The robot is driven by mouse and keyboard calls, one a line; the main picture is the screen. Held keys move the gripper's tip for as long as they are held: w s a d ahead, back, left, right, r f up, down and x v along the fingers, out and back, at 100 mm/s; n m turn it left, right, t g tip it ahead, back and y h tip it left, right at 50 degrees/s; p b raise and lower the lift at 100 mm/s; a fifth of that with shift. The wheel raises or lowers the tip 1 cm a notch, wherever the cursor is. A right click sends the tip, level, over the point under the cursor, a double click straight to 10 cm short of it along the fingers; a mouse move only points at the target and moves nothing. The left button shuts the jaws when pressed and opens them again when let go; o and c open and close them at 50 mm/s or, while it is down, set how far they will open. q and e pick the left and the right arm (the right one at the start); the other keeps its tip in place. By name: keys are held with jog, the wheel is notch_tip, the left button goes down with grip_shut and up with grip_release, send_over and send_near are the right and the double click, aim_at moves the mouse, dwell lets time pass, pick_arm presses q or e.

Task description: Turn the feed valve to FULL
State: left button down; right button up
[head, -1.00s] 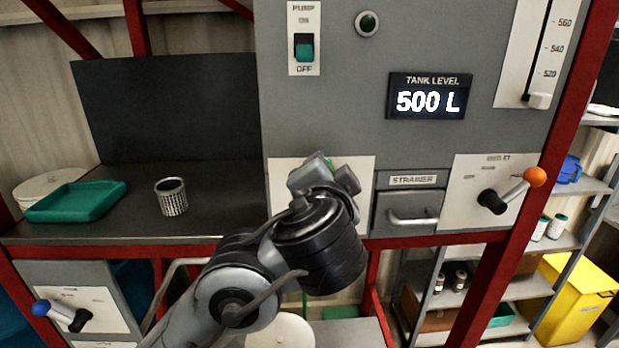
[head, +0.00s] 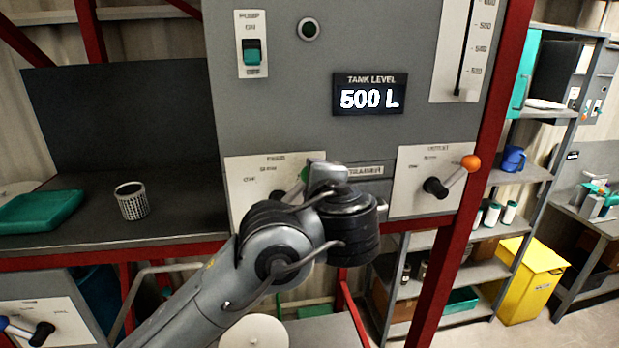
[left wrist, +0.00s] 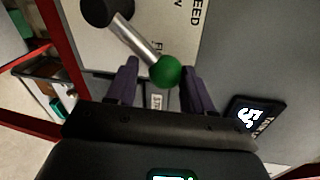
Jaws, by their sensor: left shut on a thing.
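The feed valve is on a white plate (head: 243,190) low on the grey panel, mostly behind my left arm in the head view. Its lever has a black hub (left wrist: 98,10), a silver rod (left wrist: 132,38) and a green ball knob (left wrist: 165,71). My left gripper (head: 308,178) is shut on the green knob, which sits between its fingers (left wrist: 158,85) in the left wrist view. The lever slants right and up on the plate, toward a partly covered label beginning with F. My right gripper is not in view.
The outlet valve (head: 450,178) with an orange knob is to the right. The strainer drawer is partly behind my gripper. The tank display (head: 370,95) reads 500 L, and the pump switch (head: 252,52) is above. A mesh cup (head: 132,203) and green tray (head: 40,211) stand left.

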pick_arm(q)
jog(key=shift+w+a+f+y, duration=0.15)
jog(key=shift+a+f+y, duration=0.05)
jog(key=shift+a+y, duration=0.1)
jog(key=c, duration=0.8)
grip_release()
jog(key=shift+c, duration=0.2)
jog(key=o, duration=0.4)
jog(key=shift+d, duration=0.1)
jog(key=b+v, duration=0.3)
jog(key=v, duration=0.8)
jog(key=shift+b, duration=0.4)
